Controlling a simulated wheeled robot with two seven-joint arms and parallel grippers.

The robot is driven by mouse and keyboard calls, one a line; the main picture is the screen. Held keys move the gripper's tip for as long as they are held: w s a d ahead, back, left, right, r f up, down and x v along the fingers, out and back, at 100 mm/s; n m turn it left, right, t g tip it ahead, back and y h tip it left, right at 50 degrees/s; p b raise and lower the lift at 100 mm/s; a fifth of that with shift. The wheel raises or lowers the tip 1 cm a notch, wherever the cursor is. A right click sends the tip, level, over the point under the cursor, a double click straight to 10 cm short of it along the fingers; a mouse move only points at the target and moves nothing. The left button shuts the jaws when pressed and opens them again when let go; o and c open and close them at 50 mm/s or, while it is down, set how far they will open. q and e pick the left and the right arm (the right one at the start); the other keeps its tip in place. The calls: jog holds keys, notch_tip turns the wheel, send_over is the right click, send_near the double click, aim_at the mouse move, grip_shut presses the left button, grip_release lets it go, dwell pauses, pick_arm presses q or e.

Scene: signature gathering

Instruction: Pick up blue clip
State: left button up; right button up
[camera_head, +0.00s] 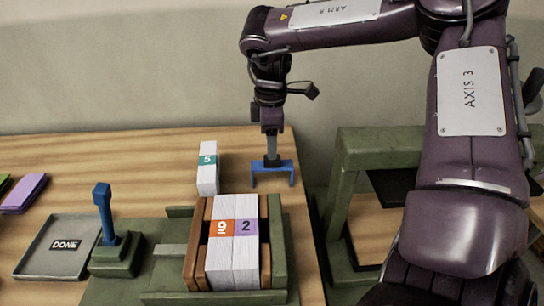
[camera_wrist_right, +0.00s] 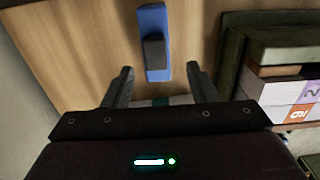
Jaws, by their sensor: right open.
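The blue clip (camera_head: 286,166) stands on the wooden table near its right end, a bracket shape with legs pointing down. In the right wrist view the clip (camera_wrist_right: 152,18) is a blue bar with a dark block (camera_wrist_right: 154,52) on top. My right gripper (camera_head: 271,158) hangs from above, right over the clip. Its two fingers (camera_wrist_right: 158,85) are apart in the wrist view, with the dark block ahead of the gap between them. I cannot tell whether they touch the clip. My left gripper is not in view.
A paper stack labelled 5 (camera_head: 207,170) stands left of the clip. A green holder (camera_head: 277,250) with stacks 9 and 2 (camera_head: 233,255) is in front. A blue lever (camera_head: 103,210), a DONE tray (camera_head: 32,262) and purple pads (camera_head: 22,194) lie left. A green frame (camera_head: 345,175) stands right.

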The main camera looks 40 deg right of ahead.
aim_at(266, 165)
jog(key=f, duration=0.2)
jog(key=f+p, duration=0.1)
jog(key=shift+w+d+f, duration=0.15)
jog(key=shift+d+f, duration=0.15)
jog(key=shift+f, duration=0.45)
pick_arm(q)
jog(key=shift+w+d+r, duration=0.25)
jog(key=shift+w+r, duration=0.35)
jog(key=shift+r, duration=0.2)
pick_arm(e)
jog(key=c, duration=1.1)
